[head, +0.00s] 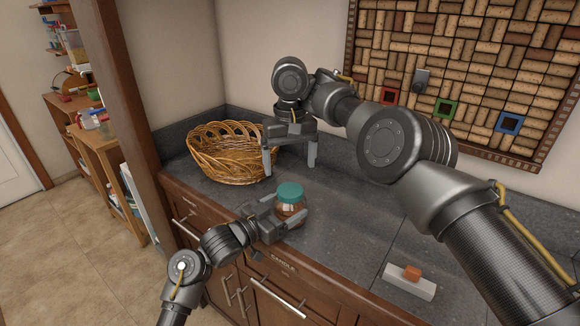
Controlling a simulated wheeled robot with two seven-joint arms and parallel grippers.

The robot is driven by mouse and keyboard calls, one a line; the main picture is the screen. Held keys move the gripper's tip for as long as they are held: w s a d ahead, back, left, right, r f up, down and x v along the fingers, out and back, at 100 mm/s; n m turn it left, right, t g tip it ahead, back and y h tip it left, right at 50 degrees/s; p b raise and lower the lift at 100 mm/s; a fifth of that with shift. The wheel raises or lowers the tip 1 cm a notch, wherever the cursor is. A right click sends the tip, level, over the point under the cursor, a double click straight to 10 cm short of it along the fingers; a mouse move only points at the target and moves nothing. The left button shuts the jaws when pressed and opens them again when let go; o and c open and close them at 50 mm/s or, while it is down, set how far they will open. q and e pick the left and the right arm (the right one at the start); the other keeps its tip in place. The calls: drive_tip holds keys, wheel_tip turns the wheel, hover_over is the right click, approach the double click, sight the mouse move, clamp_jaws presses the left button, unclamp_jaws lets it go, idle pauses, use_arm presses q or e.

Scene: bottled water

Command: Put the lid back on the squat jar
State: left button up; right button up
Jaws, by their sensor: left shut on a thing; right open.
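The squat jar (291,210) is clear with reddish-brown contents and stands on the dark counter near its front edge. A teal lid (290,191) is on top of its mouth; I cannot tell whether it is fully seated. My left gripper (287,206) reaches in from the front left and is shut on the jar's body, its fingers covering part of the sides. My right gripper (290,161) is open and empty, pointing down over the counter behind the jar, apart from the lid.
A wicker basket (228,166) stands at the back left, close to my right gripper. A white block with an orange piece (412,273) lies at the front right. A cork board (470,65) hangs on the wall. The counter right of the jar is largely clear.

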use_arm(q)
drive_tip(key=o, duration=1.9)
drive_tip(key=shift+a, duration=0.1)
drive_tip(key=v, duration=1)
drive_tip(key=shift+s+a+b, duration=0.25)
drive_tip(key=shift+s+b, duration=0.05)
drive_tip(key=shift+b, duration=0.1)
